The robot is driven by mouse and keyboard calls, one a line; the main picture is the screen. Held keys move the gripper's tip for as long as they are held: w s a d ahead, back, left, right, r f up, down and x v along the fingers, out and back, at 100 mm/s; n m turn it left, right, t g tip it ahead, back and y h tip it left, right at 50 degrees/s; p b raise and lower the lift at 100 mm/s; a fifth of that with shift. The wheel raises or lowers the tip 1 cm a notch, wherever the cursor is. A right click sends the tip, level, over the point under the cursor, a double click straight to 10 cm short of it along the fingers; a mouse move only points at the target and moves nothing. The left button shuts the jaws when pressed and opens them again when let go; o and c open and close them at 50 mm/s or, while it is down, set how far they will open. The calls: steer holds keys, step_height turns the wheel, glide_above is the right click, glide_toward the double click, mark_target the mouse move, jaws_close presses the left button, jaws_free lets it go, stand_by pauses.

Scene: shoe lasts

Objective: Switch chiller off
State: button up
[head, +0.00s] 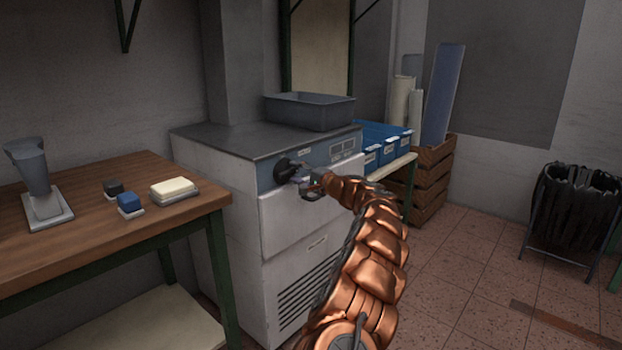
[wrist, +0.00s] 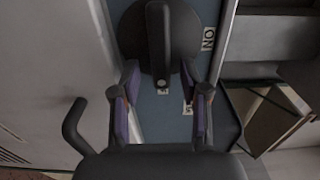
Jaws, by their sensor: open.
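The chiller (head: 290,215) is a white cabinet with a grey top and a blue-grey control panel (head: 318,158) along its front. A black rotary knob (head: 283,168) is on the panel's left end. In the wrist view the knob (wrist: 160,45) shows a raised grip bar with a pale mark at one end. An ON label (wrist: 208,38) is beside it, and other small labels are partly hidden. My gripper (head: 299,175) is at the panel by the knob. In the wrist view its open fingers (wrist: 161,75) lie on either side of the bar's marked end; I cannot tell whether they touch it.
A grey tub (head: 310,110) sits on the chiller. A wooden bench (head: 100,225) at left holds a scale-like device (head: 40,180) and small blocks. Blue bins (head: 385,143) and wooden crates (head: 432,180) stand to the right.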

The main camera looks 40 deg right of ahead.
steer(key=shift+v, duration=0.8)
steer(key=v, duration=1)
